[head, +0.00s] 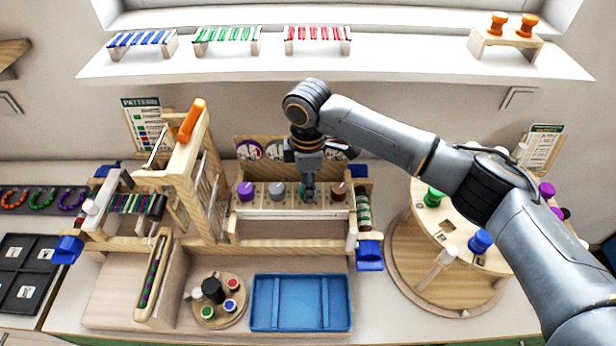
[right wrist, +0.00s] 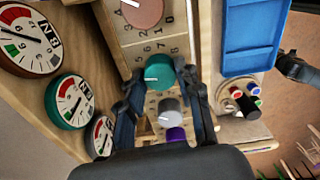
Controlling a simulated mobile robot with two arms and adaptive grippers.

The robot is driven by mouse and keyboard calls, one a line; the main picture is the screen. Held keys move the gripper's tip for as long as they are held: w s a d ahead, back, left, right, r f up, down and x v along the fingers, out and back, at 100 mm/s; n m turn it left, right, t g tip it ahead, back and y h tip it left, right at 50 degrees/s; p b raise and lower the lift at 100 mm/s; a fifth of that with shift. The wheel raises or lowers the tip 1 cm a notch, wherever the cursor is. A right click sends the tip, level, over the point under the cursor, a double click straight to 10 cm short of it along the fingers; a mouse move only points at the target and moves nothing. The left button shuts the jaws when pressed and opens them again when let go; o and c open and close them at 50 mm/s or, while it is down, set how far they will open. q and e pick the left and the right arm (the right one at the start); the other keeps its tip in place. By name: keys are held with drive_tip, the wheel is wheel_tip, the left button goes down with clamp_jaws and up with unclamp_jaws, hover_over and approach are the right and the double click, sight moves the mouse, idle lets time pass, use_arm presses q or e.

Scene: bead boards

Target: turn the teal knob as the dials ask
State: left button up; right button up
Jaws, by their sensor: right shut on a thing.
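The teal knob (right wrist: 159,72) is on the wooden knob panel (head: 262,207), between the brown knob (head: 338,191) and the grey knob (head: 277,192). The purple knob (head: 246,191) is at the left end. My right gripper (right wrist: 163,92) points down over the panel and is shut on the teal knob, one finger on each side. In the head view the gripper (head: 308,188) hides most of the knob. In the right wrist view a round teal-rimmed dial (right wrist: 68,102) stands beside it, between a brown-rimmed dial (right wrist: 34,40) and a grey one (right wrist: 101,137).
A wooden frame with an orange handle (head: 192,120) rises left of the panel. A blue tray (head: 301,276) and a round stand with small pots (head: 221,318) are in front. A round wooden table with colored pegs (head: 402,262) is on the right, under my right arm.

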drive_tip(key=shift+n+p, duration=0.35)
drive_tip(key=shift+n, duration=0.45)
drive_tip(key=o, duration=1.1)
drive_tip(key=shift+o, duration=0.2)
wheel_tip(320, 180, up, 12)
